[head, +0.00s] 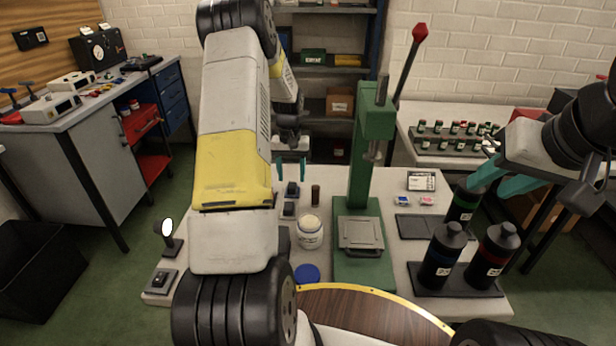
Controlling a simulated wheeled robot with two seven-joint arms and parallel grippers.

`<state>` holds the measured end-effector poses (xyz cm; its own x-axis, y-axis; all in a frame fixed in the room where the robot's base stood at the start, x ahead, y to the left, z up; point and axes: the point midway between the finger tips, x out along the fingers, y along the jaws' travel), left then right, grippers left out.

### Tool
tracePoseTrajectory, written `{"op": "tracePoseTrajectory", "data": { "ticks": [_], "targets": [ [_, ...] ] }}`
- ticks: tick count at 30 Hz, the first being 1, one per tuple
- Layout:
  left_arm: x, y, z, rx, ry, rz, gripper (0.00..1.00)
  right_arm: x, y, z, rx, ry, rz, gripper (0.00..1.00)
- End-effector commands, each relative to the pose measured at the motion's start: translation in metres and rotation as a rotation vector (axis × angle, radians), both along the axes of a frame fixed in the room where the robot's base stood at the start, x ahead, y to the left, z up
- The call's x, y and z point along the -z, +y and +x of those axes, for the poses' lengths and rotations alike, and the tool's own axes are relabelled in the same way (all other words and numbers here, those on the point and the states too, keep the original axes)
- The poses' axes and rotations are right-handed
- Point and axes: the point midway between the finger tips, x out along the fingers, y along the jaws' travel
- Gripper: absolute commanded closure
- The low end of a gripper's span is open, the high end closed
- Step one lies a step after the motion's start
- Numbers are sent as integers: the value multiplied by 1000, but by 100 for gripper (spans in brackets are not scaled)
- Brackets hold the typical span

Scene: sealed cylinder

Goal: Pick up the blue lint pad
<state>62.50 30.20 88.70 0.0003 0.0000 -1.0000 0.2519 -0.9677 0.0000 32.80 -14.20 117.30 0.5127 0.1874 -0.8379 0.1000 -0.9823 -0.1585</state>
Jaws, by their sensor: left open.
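A small blue pad (403,200), apparently the blue lint pad, lies on the white bench beside a pink pad (427,201), right of the green press. My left gripper (291,168) points down over the bench left of the press, its teal fingers apart with nothing seen between them. It is well to the left of the blue pad. My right gripper (492,188) is at the right, by the dark bottles, its teal fingers apart. It is to the right of the blue pad.
The green press (371,125) stands tall between my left gripper and the pads. A dark flat mat (417,227) lies in front of the pads and a labelled card box (421,181) behind. Large dark bottles (442,257) stand at right. A white jar (310,232) stands left of the press.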

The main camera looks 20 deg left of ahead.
Motion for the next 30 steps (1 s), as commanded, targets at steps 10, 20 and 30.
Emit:
{"op": "tracePoseTrajectory", "data": {
  "ticks": [10, 20, 30],
  "targets": [
    [45, 1, 2, 1, 2, -1, 47, 0, 0, 0, 0, 0, 0, 64],
    [45, 1, 2, 1, 0, 0, 73, 0, 0, 0, 0, 0, 0, 64],
    [44, 1, 2, 1, 0, 0, 100, 0, 0, 0, 0, 0, 0, 64]
  ]
}}
